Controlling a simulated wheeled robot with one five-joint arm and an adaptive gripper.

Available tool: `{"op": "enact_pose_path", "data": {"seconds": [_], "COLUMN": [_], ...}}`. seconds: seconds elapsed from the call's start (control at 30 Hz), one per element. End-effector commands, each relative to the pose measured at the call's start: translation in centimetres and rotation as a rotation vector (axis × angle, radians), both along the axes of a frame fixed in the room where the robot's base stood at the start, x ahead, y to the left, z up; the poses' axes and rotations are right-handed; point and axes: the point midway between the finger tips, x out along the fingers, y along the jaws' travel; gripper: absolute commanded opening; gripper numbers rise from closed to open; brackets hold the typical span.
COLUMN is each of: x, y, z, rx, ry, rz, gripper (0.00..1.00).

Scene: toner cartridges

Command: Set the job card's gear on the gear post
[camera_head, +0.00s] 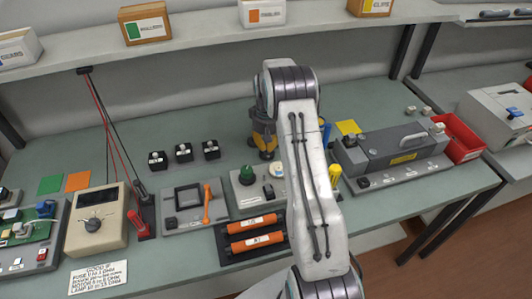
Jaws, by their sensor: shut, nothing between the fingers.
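My gripper (265,150) hangs down over the middle of the bench, partly hidden by my arm. It looks shut, with no held part visible. Just below it is a grey station (248,201) with a green knob (246,175) and a pale round part (276,170), partly hidden by my arm. I cannot tell whether the pale part is a gear or a post. No gear, gear post or job card can be made out for certain. A printed card (98,277) at the front left lists ohm values for fuse, motor and lamp.
A black tray (226,258) holds two orange cartridges (252,224). Left are a meter (96,220), a screen unit (188,202) and several small black blocks (184,152). Right are a large grey machine (395,148) and a red bin (459,138). A shelf (205,33) overhangs the back.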

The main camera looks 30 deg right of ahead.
Motion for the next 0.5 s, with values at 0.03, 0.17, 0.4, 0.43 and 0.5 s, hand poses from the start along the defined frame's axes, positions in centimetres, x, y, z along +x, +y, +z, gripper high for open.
{"op": "enact_pose_path", "data": {"seconds": [0.03,0.17,0.4,0.43,0.5], "x": [0.02,0.02,0.01,0.01,0.01], "y": [0.00,0.00,0.00,0.00,0.00], "z": [0.14,0.32,0.63,0.67,0.76], "rx": [0.000,0.000,0.000,0.000,0.000], "ry": [-0.001,-0.001,0.000,0.000,0.000], "rz": [0.000,0.000,0.000,0.000,0.000], "gripper": [0.00,0.00,0.00,0.00,0.00]}}
